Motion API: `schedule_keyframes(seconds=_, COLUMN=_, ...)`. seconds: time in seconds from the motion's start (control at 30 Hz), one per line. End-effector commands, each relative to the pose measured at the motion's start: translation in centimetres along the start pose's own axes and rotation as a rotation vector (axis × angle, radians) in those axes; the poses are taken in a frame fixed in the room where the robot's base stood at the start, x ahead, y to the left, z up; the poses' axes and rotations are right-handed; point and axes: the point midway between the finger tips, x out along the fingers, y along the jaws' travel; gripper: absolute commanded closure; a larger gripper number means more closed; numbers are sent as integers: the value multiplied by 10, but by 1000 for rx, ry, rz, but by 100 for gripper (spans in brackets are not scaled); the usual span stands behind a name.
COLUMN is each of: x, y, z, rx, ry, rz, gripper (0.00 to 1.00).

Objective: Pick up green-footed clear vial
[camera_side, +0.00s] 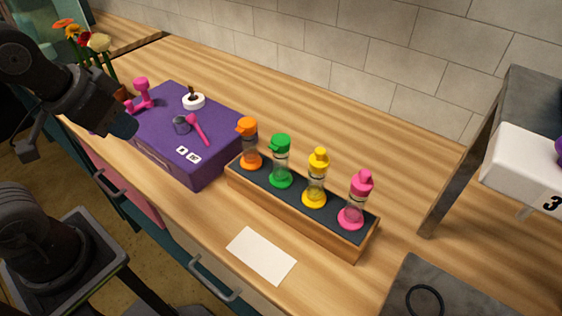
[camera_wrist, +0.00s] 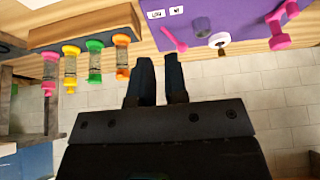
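The green-footed clear vial (camera_side: 281,164) stands upright in a wooden rack with a dark top (camera_side: 267,194), second from the left, with a green cap and a green foot. In the upside-down wrist view the same vial (camera_wrist: 95,61) is left of my fingers, between the orange and yellow ones. My gripper (camera_wrist: 157,60) is empty, its two dark fingers a small gap apart. In the side view my arm's end is at the upper left, over the near-left edge of the purple box, well clear of the vial.
Orange (camera_side: 250,146), yellow (camera_side: 316,180) and pink (camera_side: 355,203) vials share the rack, close beside each other. The purple box (camera_side: 170,150) holds a pink scoop, a pink dumbbell shape and small cups. A white card (camera_side: 261,256) lies before the rack. A grey-legged stand (camera_side: 465,165) is at right.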

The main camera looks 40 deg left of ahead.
Motion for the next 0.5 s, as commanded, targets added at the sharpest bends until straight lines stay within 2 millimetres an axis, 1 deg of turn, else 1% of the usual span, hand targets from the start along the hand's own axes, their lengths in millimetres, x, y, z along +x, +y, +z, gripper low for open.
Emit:
schedule_keyframes(seconds=0.03, x=0, y=0, z=0, rx=0, ry=0, rz=0, gripper=82)
schedule_keyframes(seconds=0.07, x=0, y=0, z=0, rx=0, ry=0, rz=0, gripper=79)
schedule_keyframes(seconds=0.5, x=0, y=0, z=0, rx=0, ry=0, rz=0, gripper=37)
